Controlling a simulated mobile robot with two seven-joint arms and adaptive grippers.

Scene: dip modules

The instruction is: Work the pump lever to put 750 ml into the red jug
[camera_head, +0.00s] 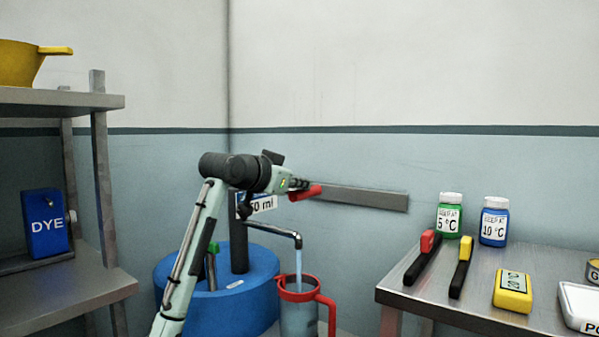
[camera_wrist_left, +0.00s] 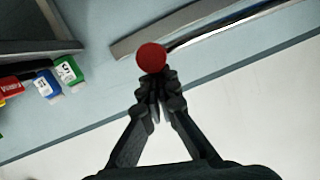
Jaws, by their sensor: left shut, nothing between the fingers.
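The red jug (camera_head: 327,301) stands in front of the blue drum (camera_head: 262,268), under the dark pump spout (camera_head: 277,231). It has a red rim and handle and a greyish see-through body. A pale blue stream (camera_head: 299,264) runs from the spout into it; the level inside is hard to read. The pump lever's red grip (camera_head: 308,193) sticks out beside my left gripper (camera_head: 299,184). In the left wrist view, the round red grip end (camera_wrist_left: 151,58) lies just beyond the tips of my left gripper (camera_wrist_left: 157,84), which is shut and empty. I cannot tell whether they touch.
A label ending "50 ml" (camera_head: 262,205) on the pump is partly hidden by my arm. A metal table (camera_head: 440,306) at right holds bottles (camera_head: 450,217), clamps (camera_head: 461,267) and a yellow device (camera_head: 513,291). A shelf (camera_head: 60,292) at left holds a blue DYE box (camera_head: 45,224).

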